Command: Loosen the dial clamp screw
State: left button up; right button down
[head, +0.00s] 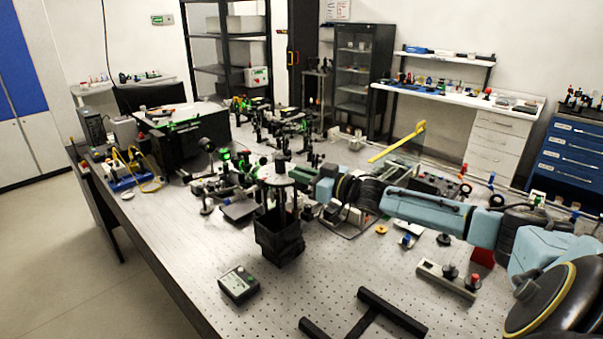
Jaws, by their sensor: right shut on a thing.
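My right arm reaches in from the right, and my right gripper (309,186) is at the right side of the spectrometer, just below the plate's height. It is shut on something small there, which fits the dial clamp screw. The screw itself is hidden by the fingers and too small to make out. My left gripper is not in view.
A small control box (239,285) lies in front of the spectrometer. Optics mounts crowd the bench behind and left of it. The perforated bench top (310,280) is clear at the front middle.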

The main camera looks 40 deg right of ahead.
jog(key=n+g+y, duration=0.1)
jog(key=y, duration=0.1)
jog(key=n+y, duration=0.2)
jog(key=shift+d+g+b, duration=0.15)
jog(key=shift+g+b, duration=0.2)
jog(key=shift+g, duration=0.05)
jog(key=shift+w+f+n+g+y+b, duration=0.1)
jog(key=shift+n+g+y+b, duration=0.6)
jog(key=shift+y, duration=0.5)
jog(key=n+g+y+b, duration=0.3)
jog(key=b, duration=0.1)
jog(key=shift+f+g+y+b, duration=0.1)
jog(key=shift+g+y+b, duration=0.2)
jog(key=shift+a+n+g+y+b, duration=0.2)
jog(key=shift+n+g+y+b, duration=0.3)
jog(key=shift+n+g+b, duration=0.45)
